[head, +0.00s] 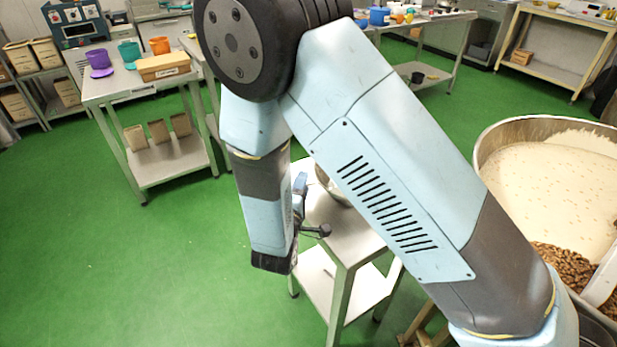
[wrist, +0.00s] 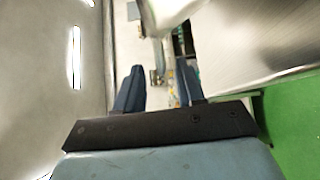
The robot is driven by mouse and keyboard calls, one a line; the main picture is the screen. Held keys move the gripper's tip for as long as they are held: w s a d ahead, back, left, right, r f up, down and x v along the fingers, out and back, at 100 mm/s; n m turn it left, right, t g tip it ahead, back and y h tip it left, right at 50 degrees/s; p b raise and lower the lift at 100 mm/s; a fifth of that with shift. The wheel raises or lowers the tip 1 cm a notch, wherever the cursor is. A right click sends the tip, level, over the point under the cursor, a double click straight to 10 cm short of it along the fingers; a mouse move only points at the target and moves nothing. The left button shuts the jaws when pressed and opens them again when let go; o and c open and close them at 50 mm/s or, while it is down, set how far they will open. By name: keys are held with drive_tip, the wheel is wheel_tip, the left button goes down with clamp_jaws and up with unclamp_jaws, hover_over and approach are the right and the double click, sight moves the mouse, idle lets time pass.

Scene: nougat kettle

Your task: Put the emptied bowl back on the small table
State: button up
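A metal bowl (head: 328,184) stands on the small table (head: 350,243) in the head view. My arm link covers most of the bowl, so its contents cannot be seen. My gripper (head: 304,190) is at the table's left side, just left of the bowl and partly hidden by my wrist. In the wrist view my gripper (wrist: 160,68) has its two blue fingers apart, with no object held between them. Large metal surfaces fill both sides of that view; I cannot tell for certain which is the bowl.
A large kettle (head: 545,190) of pale mass with nuts stands at the right. A table (head: 110,88) with coloured cups and a cardboard box is at the back left. The green floor (head: 90,240) on the left is clear.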

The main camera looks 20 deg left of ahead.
drive_tip(key=s, duration=0.6)
drive_tip(key=shift+s, duration=0.35)
drive_tip(key=shift+d, duration=0.1)
drive_tip(key=w+d+r+m+g+h, duration=0.35)
drive_tip(key=d+r+h, duration=0.2)
drive_tip(key=d, duration=0.45)
drive_tip(key=w+d+r+m+g+h, duration=0.3)
drive_tip(key=w+d+r+m+h, duration=0.3)
drive_tip(key=d, duration=0.4)
drive_tip(key=s+d+r+m+g+y, duration=0.1)
drive_tip(key=s+d+r+m+g, duration=0.2)
drive_tip(key=d, duration=0.4)
drive_tip(key=s+d+r+m+g+y, duration=0.1)
drive_tip(key=s+d+r+g, duration=0.1)
drive_tip(key=d+r+g, duration=0.45)
drive_tip(key=s+d+r+m+t+y, duration=0.3)
drive_tip(key=s+d+r+m+y, duration=0.2)
drive_tip(key=s+d+r+y, duration=0.3)
drive_tip(key=s+r+y, duration=0.1)
drive_tip(key=s, duration=0.2)
drive_tip(key=shift+s+d+t, duration=0.2)
drive_tip(key=shift+d+t, duration=0.05)
drive_tip(key=shift+t, duration=0.05)
